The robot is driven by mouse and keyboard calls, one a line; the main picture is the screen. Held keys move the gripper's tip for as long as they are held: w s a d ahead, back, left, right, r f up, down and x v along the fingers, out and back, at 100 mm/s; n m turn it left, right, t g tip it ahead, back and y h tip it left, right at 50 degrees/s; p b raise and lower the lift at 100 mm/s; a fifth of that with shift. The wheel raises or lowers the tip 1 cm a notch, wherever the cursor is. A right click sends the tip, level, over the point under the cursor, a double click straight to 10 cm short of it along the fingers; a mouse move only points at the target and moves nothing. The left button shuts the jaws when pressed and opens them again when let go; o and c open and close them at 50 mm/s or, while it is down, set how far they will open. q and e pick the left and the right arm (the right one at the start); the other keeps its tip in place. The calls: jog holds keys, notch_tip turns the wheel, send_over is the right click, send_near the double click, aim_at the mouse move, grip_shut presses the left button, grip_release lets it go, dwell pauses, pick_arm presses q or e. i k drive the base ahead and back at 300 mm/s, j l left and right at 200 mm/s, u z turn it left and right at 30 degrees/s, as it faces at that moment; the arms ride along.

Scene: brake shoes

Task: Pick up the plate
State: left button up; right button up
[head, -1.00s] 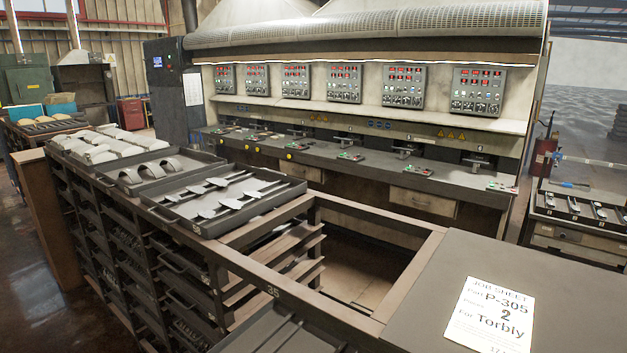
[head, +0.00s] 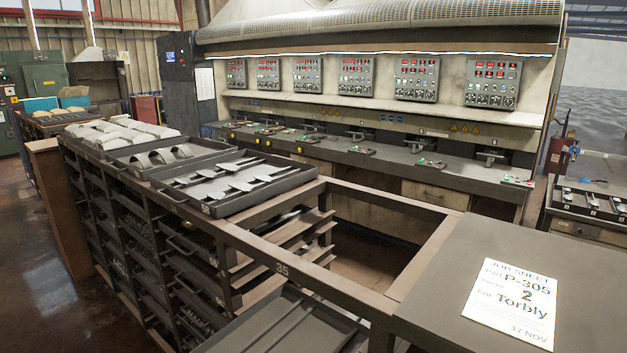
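Several flat metal plates with narrow ends (head: 232,182) lie in a dark tray (head: 262,203) on top of the rack, left of the middle. A tray behind it holds curved metal shoes (head: 160,157). A farther tray holds pale curved blocks (head: 120,131). I cannot tell which piece the task calls the plate. Neither of my grippers is in view.
A job sheet (head: 512,301) reading P-305, 2, Torbly lies on the dark tabletop (head: 440,268) at right. The rack frame (head: 285,268) has an open bay in the middle. An empty-looking tray (head: 285,325) sits low in front. A bench with control panels (head: 417,79) runs behind.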

aim_at(182, 180)
jog(key=i+j+z, duration=0.25)
jog(key=j, duration=0.4)
jog(key=i+j+z, duration=0.3)
jog(key=j, duration=0.4)
jog(key=j+z, duration=0.25)
jog(key=j, duration=0.5)
jog(key=i+j+z, duration=0.1)
jog(key=j+z, duration=0.2)
jog(key=j, duration=0.45)
jog(key=j+z, duration=0.25)
jog(key=j, duration=0.5)
jog(key=k+j+z, duration=0.25)
jog(key=j, duration=0.5)
jog(key=j+z, duration=0.3)
jog(key=j, duration=0.5)
jog(key=k+j+z, duration=0.25)
jog(key=j, duration=0.4)
